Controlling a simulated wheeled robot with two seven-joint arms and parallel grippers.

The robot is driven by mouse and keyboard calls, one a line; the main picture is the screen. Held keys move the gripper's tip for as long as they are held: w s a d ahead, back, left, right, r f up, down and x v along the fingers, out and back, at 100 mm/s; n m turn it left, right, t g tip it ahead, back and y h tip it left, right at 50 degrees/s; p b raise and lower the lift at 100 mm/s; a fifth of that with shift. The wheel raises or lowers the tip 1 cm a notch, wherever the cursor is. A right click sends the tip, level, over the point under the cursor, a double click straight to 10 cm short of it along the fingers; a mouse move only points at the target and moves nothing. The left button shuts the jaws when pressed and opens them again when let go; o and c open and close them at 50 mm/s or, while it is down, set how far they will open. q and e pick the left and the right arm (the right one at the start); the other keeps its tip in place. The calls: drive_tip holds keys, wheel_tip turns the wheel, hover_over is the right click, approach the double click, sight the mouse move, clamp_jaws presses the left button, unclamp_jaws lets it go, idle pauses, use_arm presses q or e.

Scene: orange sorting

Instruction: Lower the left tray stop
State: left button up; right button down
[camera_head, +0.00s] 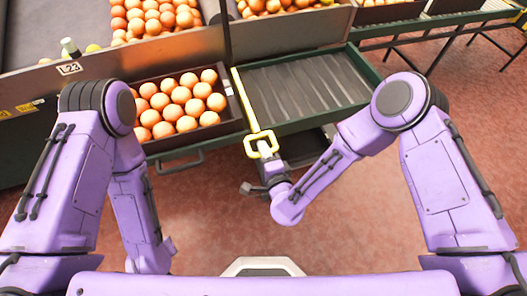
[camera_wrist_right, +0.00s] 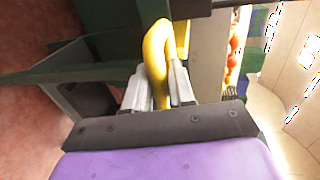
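The left tray stop is a yellow bar (camera_head: 244,99) with a yellow loop handle (camera_head: 262,144) at its near end. It runs along the left edge of an empty dark ribbed tray bed (camera_head: 305,88) in the head view. My right gripper (camera_head: 266,162) is at the loop handle. In the right wrist view the yellow handle (camera_wrist_right: 157,65) passes between the two grey fingers (camera_wrist_right: 159,90), which close on it from both sides. My left arm hangs at the left, and its gripper is not visible.
A crate of oranges (camera_head: 151,136) sits left of the bar, with a dark handle (camera_head: 180,163) below its front. More oranges lie in a bin (camera_head: 195,46) behind. A green frame (camera_head: 365,75) edges the ribbed bed. The red floor in front is clear.

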drive_tip(key=f+b, duration=0.3)
drive_tip(key=f, duration=0.2)
drive_tip(key=shift+s+b, duration=0.2)
drive_tip(key=shift+b, duration=0.2)
drive_tip(key=c, duration=1.3)
unclamp_jaws()
drive_tip(key=shift+f, duration=0.1)
drive_tip(key=shift+o, duration=1)
drive_tip(key=shift+w, duration=0.1)
drive_tip(key=v, duration=1)
drive_tip(key=shift+s, duration=0.3)
drive_tip(key=shift+d, duration=0.1)
